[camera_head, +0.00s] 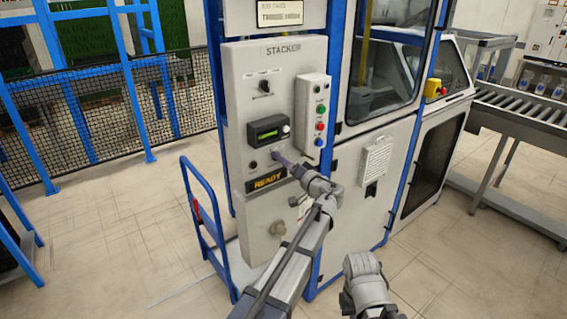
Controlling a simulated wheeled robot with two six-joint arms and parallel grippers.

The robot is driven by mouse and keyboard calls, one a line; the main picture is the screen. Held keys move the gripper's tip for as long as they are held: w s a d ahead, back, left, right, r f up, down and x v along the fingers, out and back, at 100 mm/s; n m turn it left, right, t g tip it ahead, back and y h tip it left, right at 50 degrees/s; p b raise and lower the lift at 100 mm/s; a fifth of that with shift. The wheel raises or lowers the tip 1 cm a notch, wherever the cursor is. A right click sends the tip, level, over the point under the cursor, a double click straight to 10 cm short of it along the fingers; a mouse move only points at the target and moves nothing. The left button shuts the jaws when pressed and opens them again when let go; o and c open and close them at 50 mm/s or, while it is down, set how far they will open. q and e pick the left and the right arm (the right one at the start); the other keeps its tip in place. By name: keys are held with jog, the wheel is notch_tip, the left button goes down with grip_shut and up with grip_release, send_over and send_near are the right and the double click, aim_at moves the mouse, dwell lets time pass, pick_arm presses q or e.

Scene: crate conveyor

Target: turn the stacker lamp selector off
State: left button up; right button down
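The grey stacker panel (238,75) stands upright in the middle, with "STACKER" lettered at its top. A black rotary selector (264,87) is in its upper part. Lower, a black knob (253,165) sits left of my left gripper (279,155). Labels by the controls are too small to read, so I cannot tell which is the lamp selector. Contact and finger opening are unclear. My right gripper (362,264) is low, away from the panel; its fingers are unclear.
A button box (313,110) with coloured buttons juts out right of the display. A "READY" sign (267,181) is below. A blue trolley (207,215) stands left of the cabinet, a roller conveyor (525,105) at right.

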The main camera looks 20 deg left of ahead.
pick_arm(q)
jog(key=v, duration=0.7)
jog(key=shift+s+d, duration=0.25)
jog(key=shift+d, duration=0.1)
jog(key=s+a+f+g+h, duration=0.4)
jog(key=s+f, duration=0.4)
jog(key=f, duration=0.1)
jog(key=s+a+f+g+h, duration=0.3)
jog(key=s+f+g, duration=0.1)
jog(key=s+f, duration=0.4)
jog(key=s+d+f+m+g+h, duration=0.1)
jog(key=s+d+f+m+h, duration=0.1)
jog(key=s+d, duration=0.5)
jog(key=s+d+f+m+g+h, duration=0.2)
jog(key=s+d+h, duration=0.2)
jog(key=s+d, duration=0.4)
jog(key=shift+d+f, duration=0.4)
jog(key=shift+d, duration=0.7)
